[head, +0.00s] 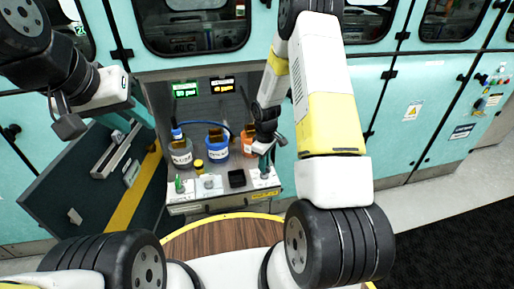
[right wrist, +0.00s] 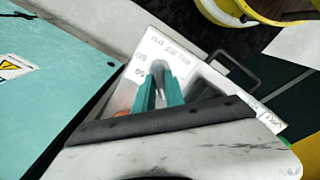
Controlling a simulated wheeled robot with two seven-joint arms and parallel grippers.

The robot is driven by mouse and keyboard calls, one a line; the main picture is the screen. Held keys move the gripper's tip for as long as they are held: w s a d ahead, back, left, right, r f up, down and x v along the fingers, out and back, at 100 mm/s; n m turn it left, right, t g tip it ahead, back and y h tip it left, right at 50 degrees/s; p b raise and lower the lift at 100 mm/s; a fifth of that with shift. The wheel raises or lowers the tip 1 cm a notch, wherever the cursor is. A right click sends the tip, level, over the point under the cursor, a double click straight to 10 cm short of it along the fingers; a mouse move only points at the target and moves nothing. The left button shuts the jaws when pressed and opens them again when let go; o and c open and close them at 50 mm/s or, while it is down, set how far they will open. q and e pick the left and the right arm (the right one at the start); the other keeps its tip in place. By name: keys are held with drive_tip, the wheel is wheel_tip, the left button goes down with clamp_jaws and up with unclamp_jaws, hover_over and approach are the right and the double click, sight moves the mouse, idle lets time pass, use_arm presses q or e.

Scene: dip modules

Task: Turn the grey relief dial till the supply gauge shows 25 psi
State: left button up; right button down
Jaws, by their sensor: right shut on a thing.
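My right gripper (head: 265,150) reaches down to the right front of the bench. In the right wrist view its teal fingers (right wrist: 159,92) are shut on the grey relief dial (right wrist: 158,67), mostly hidden between the fingertips. A white scale plate with printed numbers and "relief psi" (right wrist: 152,40) surrounds it.
A grey bottle (head: 181,154), a blue-labelled bottle (head: 217,150) and an orange bottle (head: 247,146) stand behind the dial. A small yellow-capped bottle (head: 198,166) and a black square holder (head: 237,179) are nearer the front. An open dark door (head: 90,185) is at left.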

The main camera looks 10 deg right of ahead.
drive_tip(key=c, duration=1.4)
unclamp_jaws()
wheel_tip(320, 180, up, 8)
drive_tip(key=shift+f, duration=0.1)
